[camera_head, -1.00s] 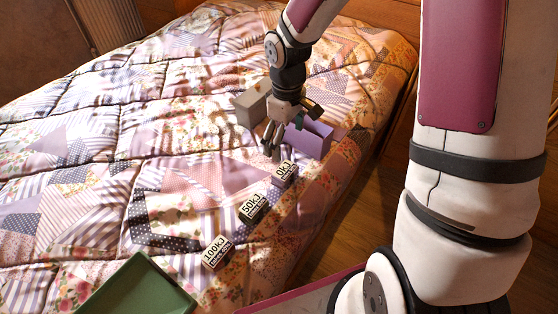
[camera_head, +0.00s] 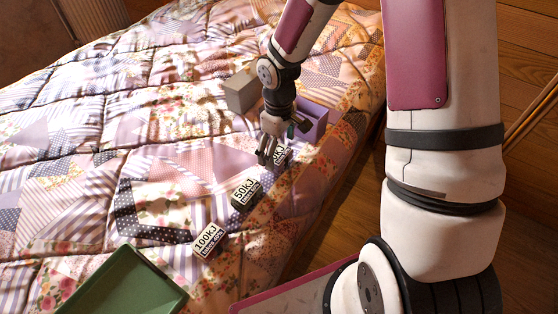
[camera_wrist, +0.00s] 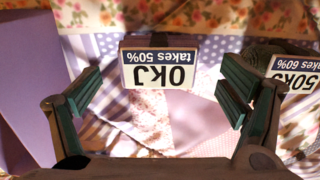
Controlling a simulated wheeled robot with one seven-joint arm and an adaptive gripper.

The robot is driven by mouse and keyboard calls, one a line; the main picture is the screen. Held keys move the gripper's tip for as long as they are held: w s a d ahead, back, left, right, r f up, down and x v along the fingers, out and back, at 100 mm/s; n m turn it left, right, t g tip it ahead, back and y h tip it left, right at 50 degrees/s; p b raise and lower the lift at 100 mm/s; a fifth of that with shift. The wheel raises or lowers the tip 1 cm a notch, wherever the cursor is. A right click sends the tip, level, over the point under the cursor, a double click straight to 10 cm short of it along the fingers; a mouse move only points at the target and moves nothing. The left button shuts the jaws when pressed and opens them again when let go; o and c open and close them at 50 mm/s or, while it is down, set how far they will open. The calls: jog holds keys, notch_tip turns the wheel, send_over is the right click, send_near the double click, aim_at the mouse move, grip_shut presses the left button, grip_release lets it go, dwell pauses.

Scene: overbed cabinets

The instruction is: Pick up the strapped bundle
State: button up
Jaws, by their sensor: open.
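I cannot make out a strapped bundle for certain in either view. A small block labelled 0KJ (camera_head: 281,155) stands on the quilt, partly hidden by my gripper (camera_head: 267,158). In the wrist view its label (camera_wrist: 160,68) appears upside down, ahead of and between the fingers. My gripper (camera_wrist: 158,108) is open, with a finger on each side and nothing held. A block labelled 50KJ (camera_head: 245,193) stands nearer the camera; its label (camera_wrist: 298,72) shows at the right of the wrist view. A block labelled 100KJ (camera_head: 208,240) is nearer still.
An open purple box (camera_head: 316,125) stands just behind my gripper and fills the left of the wrist view (camera_wrist: 30,85). A grey box (camera_head: 240,92) is behind left. A green tray (camera_head: 125,285) lies at the front. The quilt at left is clear; the bed edge is right.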

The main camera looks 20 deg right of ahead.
aim_at(279, 153)
notch_tip(279, 153, down, 4)
jog(key=shift+r+b, duration=0.15)
jog(key=shift+b, duration=0.7)
jog(key=shift+c, duration=0.2)
jog(key=c, duration=1.2)
jog(key=shift+r, duration=0.1)
jog(key=shift+c, duration=0.2)
